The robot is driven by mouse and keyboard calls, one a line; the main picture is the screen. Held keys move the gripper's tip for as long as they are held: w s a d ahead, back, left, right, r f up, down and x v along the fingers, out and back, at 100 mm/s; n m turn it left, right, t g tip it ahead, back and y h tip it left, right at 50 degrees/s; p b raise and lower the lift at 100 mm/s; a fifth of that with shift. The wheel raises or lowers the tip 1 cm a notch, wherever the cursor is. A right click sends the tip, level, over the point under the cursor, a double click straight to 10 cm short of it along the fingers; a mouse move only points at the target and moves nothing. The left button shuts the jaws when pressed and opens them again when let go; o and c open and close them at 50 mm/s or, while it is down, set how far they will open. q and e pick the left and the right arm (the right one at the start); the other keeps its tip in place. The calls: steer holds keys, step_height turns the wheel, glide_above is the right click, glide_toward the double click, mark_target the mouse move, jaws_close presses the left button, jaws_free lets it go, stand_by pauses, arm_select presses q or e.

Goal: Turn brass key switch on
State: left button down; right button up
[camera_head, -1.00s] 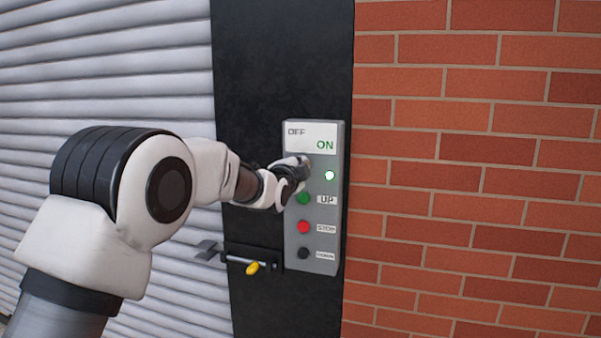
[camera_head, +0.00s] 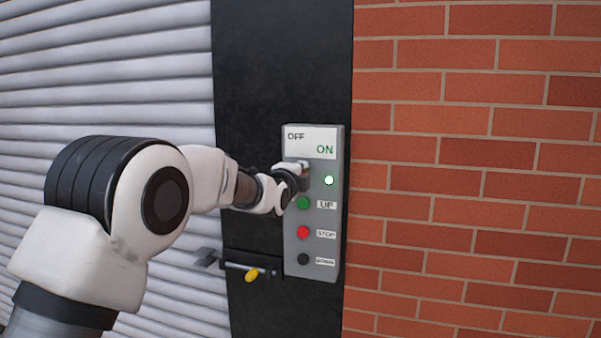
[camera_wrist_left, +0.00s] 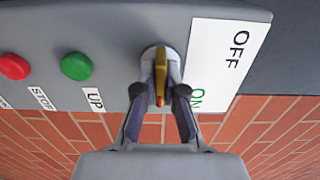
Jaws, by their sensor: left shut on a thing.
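The grey control box (camera_head: 326,262) has a white plate with OFF and ON at its top. The brass key (camera_wrist_left: 160,72) sits in a round metal lock on the box in the left wrist view. My left gripper (camera_wrist_left: 159,91) has one finger on each side of the key and is shut on it. In the head view my left gripper (camera_head: 293,180) covers the key, at the box's left side below the plate. A small lamp (camera_head: 329,181) right of the gripper glows whitish green. A finger partly hides the ON label in the wrist view. My right gripper is not in view.
Below the key are a green UP button (camera_head: 304,203), a red STOP button (camera_head: 303,232) and a black button (camera_head: 303,259). A latch with a yellow knob (camera_head: 252,274) is lower left. A shutter (camera_head: 110,60) stands left, a brick wall (camera_head: 470,180) right.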

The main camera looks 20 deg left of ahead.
arm_select(q)
steer(key=c, duration=1.3)
jaws_free()
steer(key=shift+o, duration=0.2)
steer(key=s, duration=1.2)
steer(key=shift+f, duration=0.1)
